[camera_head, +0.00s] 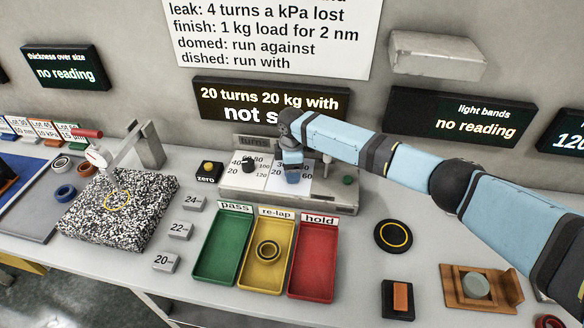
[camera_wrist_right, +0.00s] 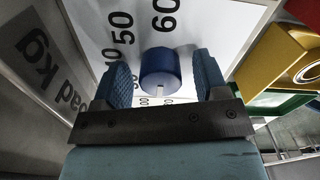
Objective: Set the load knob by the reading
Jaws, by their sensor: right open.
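My right gripper (camera_head: 291,172) reaches down over the load dial on the grey control box (camera_head: 235,196). In the right wrist view the load knob (camera_wrist_right: 160,70), a dark blue cylinder, sits between the two blue fingers of my right gripper (camera_wrist_right: 165,82). The fingers are open, with a gap visible on each side of the knob. A white mark shows on the knob's near edge, and the dial numbers 50 and 60 show beside it. The black display (camera_head: 225,100) reads "20 turns 20 kg with" and "not s", the rest hidden by my right arm. My left gripper is out of view.
The turns knob (camera_head: 248,165) stands left of my gripper. A green button (camera_head: 348,180) is at the box's right end. Green (camera_head: 207,273), yellow (camera_head: 246,278) and red (camera_head: 308,288) trays lie in front; the yellow one holds a ring. Grey weights stand left of them.

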